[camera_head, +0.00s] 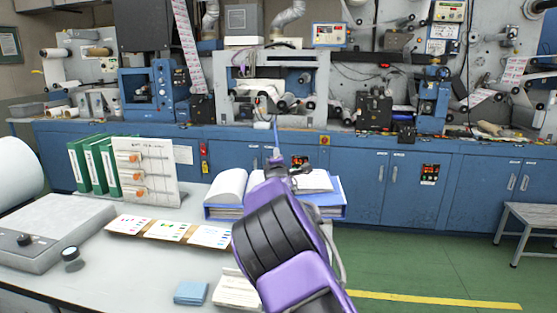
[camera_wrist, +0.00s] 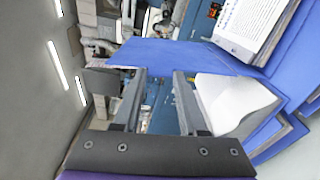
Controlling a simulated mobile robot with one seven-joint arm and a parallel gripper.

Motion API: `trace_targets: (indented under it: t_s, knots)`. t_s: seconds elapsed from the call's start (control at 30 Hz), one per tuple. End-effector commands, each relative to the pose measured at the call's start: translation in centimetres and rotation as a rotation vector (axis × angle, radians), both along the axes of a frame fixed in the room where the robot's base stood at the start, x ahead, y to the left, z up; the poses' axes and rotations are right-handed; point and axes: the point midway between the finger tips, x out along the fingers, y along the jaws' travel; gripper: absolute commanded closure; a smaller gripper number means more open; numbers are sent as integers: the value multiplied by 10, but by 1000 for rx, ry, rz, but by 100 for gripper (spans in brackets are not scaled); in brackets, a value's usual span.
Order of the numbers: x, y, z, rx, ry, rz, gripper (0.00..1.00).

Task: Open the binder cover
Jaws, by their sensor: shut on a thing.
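The blue binder (camera_head: 328,209) lies on the table in the head view, with white pages (camera_head: 227,187) showing on both sides of my arm. My gripper (camera_head: 279,165) is over its middle, seen from behind, with the fingertips hidden there. In the wrist view my gripper (camera_wrist: 161,75) has its two grey fingers at the edge of the blue cover (camera_wrist: 185,55) and is shut on it. A printed page (camera_wrist: 250,25) shows at the upper right. Curved white pages (camera_wrist: 228,100) lie beside the right finger. My arm hides the binder's middle in the head view.
Green binders (camera_head: 92,165) and a white board with orange-tipped parts (camera_head: 145,172) stand left. Cards (camera_head: 172,230), a blue pad (camera_head: 191,292) and a grey device (camera_head: 45,235) lie on the table. Blue cabinets (camera_head: 385,185) stand behind; a grey bench (camera_head: 530,215) is right.

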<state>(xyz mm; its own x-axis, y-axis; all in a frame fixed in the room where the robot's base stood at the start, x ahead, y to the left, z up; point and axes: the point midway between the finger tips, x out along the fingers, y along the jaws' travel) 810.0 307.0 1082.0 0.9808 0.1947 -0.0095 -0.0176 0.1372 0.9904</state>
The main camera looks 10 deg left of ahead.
Motion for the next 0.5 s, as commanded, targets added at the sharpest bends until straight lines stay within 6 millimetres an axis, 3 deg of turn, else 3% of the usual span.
trace_targets:
  t_s: [0.17, 0.2, 0.33, 0.5]
  knots:
    - [0, 0, 1, 1, -2, 0, 100]
    - [0, 0, 1, 1, -2, 0, 51]
    - [0, 0, 1, 1, -1, 0, 28]
    - [0, 0, 0, 1, 0, 0, 28]
